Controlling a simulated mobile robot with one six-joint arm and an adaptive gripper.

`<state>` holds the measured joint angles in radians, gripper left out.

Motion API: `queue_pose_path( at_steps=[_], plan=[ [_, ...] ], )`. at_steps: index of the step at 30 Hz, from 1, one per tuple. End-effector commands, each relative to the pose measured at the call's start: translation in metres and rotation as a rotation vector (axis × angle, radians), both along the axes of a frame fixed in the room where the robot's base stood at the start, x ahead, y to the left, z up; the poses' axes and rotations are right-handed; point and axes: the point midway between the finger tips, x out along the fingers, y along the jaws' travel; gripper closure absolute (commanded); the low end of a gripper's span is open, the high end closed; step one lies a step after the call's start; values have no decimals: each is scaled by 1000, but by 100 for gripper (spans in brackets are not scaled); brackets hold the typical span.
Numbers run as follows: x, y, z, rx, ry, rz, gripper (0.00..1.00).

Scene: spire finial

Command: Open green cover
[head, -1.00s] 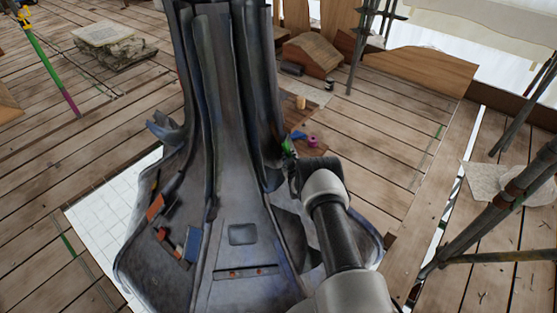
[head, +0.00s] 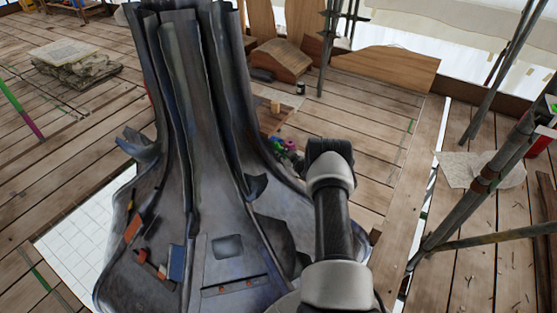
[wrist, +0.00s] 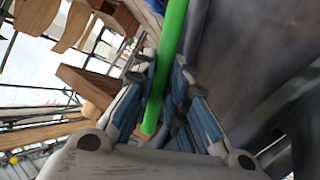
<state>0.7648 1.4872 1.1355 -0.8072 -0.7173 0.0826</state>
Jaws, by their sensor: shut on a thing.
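The green cover (wrist: 170,45) shows in the wrist view as a long, narrow bright green piece running down between my fingers. My gripper (wrist: 163,72) is shut on it, with a blue-and-grey finger on each side. In the head view my gripper (head: 303,160) is at the right edge of the dark grey spire piece, and my wrist mostly hides the fingers. A small green patch (head: 277,143) shows beside it there, but I cannot tell if it is the same cover. Any hinge or far end of the cover is not visible.
The tall grey spire (head: 200,130) with a flared base fills the middle. A small purple item (head: 290,146) is by my gripper. A wooden box (head: 280,62) stands behind, and scaffold poles (head: 455,200) rise at right. Plank floor (head: 385,130) is open behind my arm.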

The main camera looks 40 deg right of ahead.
Motion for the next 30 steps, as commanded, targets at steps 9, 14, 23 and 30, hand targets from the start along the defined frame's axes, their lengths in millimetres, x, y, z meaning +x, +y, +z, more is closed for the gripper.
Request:
queue_pose_path(
  at_steps=[9, 14, 23, 30],
  plan=[
    [1, -17, 5, 39, 38, 139, 100],
    [3, -22, 5, 58, 55, 199, 100],
    [6, -29, 6, 84, 78, 273, 100],
    [9, -34, 7, 84, 77, 271, 100]
  ],
)
